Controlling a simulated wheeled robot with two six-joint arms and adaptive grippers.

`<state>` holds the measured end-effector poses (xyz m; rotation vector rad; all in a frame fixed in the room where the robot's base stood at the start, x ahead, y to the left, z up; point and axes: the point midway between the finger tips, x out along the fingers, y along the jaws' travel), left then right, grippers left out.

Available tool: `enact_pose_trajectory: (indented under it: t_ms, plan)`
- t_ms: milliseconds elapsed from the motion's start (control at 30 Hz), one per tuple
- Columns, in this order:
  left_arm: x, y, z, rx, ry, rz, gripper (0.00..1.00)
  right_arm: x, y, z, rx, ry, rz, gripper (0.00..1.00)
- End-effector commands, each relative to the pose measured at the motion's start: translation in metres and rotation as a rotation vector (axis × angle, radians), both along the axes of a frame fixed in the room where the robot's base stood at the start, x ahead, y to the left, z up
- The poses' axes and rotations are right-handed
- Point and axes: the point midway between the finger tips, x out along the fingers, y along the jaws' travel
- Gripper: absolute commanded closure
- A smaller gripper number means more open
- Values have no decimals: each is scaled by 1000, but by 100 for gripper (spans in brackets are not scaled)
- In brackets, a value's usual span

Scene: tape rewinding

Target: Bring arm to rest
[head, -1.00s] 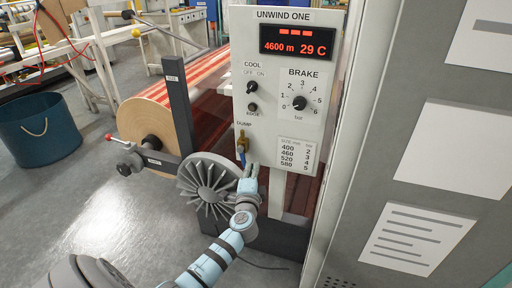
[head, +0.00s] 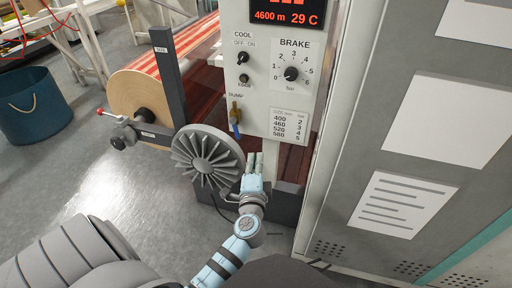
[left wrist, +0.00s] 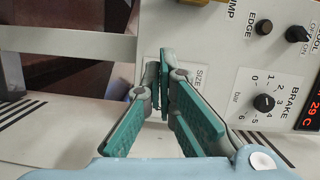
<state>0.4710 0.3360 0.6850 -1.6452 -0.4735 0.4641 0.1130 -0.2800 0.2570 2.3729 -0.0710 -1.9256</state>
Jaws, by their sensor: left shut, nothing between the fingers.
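My left gripper (head: 255,164) is in front of the lower part of the unwind panel (head: 277,70), below the size table and right of the grey finned wheel. In the left wrist view its teal-padded fingers (left wrist: 164,85) are shut and empty, with the panel face beyond them. The dump valve (head: 234,110), brass with a blue handle hanging down, is above and left of the gripper and apart from it. The brake knob (head: 291,73) and the cool switch (head: 242,58) are on the panel. The display (head: 287,15) reads 4600 m and 29 C. My right gripper is not in view.
The finned wheel (head: 208,160) stands close left of my left gripper. The red-striped roll (head: 140,105) is behind it. A grey cabinet (head: 350,150) rises on the right. A blue bin (head: 32,105) stands at the far left. Open floor (head: 90,185) lies between.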

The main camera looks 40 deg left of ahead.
Motion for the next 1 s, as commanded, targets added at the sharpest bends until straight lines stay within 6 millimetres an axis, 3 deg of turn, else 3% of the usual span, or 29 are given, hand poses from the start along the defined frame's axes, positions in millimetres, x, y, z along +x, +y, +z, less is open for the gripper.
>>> enact_pose_trajectory:
  t_ms: [667, 733, 767, 867, 967, 1000]
  plan:
    - [-6, -5, 1, -6, -6, -4, 100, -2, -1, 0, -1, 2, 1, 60]
    - [-3, -10, -9, -69, -10, -31, 100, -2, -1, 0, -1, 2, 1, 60]
    - [-1, -14, -20, -108, 0, -45, 100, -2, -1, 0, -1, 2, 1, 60]
    - [-1, -30, -84, -316, 78, -92, 100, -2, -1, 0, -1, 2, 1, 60]
    - [-30, -50, -182, -599, 215, -89, 100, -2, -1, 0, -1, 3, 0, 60]
    - [-51, -57, -222, -719, 271, -64, 100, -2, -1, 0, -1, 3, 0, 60]
